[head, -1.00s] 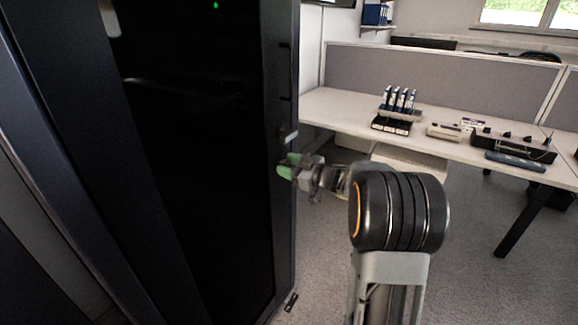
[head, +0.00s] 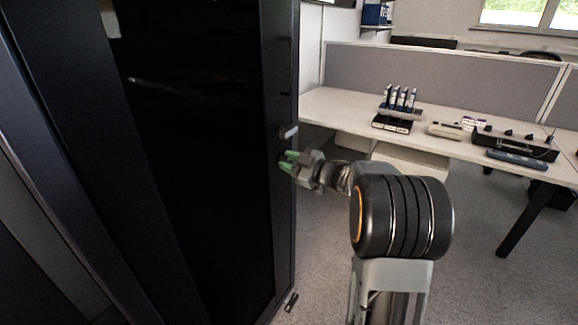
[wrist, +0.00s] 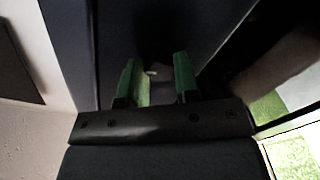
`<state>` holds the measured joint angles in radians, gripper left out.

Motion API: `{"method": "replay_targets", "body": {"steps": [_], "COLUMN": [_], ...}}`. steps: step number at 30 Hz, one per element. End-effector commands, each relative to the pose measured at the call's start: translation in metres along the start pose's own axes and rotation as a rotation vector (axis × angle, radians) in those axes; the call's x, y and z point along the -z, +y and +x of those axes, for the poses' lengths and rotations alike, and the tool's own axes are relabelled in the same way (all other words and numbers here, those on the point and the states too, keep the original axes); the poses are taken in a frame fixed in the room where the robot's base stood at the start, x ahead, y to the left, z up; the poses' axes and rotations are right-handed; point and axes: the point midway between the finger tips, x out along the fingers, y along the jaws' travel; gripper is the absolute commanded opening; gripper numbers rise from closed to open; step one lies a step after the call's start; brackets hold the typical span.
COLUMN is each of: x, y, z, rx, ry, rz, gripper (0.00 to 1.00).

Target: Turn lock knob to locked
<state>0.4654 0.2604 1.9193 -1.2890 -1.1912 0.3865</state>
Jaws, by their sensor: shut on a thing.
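A tall black cabinet (head: 190,170) with a dark door stands at the left of the head view. My gripper (head: 287,161), with green fingers, is at the right edge of its door, just below a small silvery handle (head: 289,133). In the wrist view the two green fingers (wrist: 158,78) stand on either side of the lock knob (wrist: 152,72), a dim grey shape with a small pale mark. The gripper is shut on it. The knob is hidden by the fingers in the head view. I cannot tell its exact angle or any locked label.
A white desk (head: 440,143) with a grey partition (head: 430,75) stands at the right. Carpeted floor (head: 315,255) is open between the cabinet and my arm.

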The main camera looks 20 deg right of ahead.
Motion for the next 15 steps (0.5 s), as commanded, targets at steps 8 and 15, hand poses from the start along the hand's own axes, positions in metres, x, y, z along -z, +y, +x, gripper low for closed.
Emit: {"method": "replay_targets", "body": {"steps": [8, 15], "x": [-0.0037, -0.0040], "y": [-0.0027, -0.0032], "z": [0.0001, 0.0001], "rx": [0.000, 0.000], "ry": [0.001, 0.001], "rz": [-0.265, -0.495], "gripper": [0.06, 0.06]}}
